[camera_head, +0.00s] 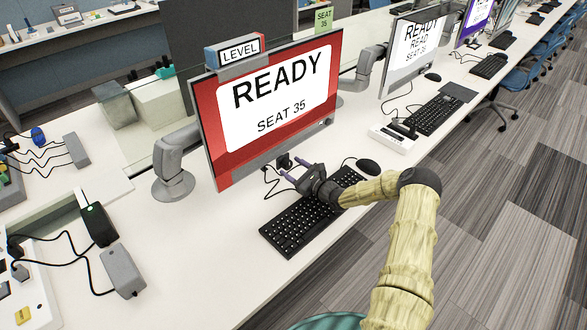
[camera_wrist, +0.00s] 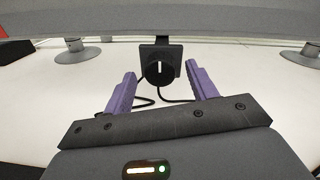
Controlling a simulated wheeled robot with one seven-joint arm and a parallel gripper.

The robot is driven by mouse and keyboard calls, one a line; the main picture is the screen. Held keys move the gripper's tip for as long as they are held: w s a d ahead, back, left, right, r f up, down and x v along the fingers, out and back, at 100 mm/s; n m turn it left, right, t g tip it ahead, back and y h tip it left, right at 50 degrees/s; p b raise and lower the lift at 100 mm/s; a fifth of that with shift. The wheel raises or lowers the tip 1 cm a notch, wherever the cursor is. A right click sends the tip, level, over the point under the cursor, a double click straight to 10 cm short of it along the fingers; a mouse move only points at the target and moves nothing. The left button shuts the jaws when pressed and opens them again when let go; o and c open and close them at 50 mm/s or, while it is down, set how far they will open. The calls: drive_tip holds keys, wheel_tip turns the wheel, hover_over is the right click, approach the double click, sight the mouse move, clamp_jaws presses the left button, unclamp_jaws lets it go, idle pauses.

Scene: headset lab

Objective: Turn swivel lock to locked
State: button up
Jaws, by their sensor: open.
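The swivel lock shows in the wrist view as a round black knob (camera_wrist: 158,76) with a short white line that stands upright. It sits on a dark square plate (camera_wrist: 172,50) under the monitor's lower edge. In the head view the lock (camera_head: 284,160) is a small dark shape below the red READY monitor (camera_head: 270,143). My gripper (camera_head: 296,171) is open over the back of the keyboard, pointing at the lock. In the wrist view its purple fingers (camera_wrist: 160,85) are to either side of the knob in the picture, with nothing between them. I cannot tell whether they touch it.
A black keyboard (camera_head: 292,224) lies below my gripper, and a mouse (camera_head: 368,166) is to its right. A cable (camera_wrist: 143,99) runs near the lock. The monitor's lower edge (camera_wrist: 225,29) hangs just above. A grey monitor stand (camera_head: 173,178) is at left.

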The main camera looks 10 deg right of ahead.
drive_tip(key=c, duration=1)
drive_tip(key=shift+m, duration=0.3)
drive_tip(key=m, duration=0.4)
drive_tip(key=shift+f, duration=0.1)
drive_tip(key=m, duration=0.4)
drive_tip(key=shift+m, duration=0.4)
drive_tip(key=m, duration=0.4)
drive_tip(key=shift+m+t, duration=0.3)
drive_tip(key=shift+f+m, duration=0.1)
drive_tip(key=shift+m, duration=2.2)
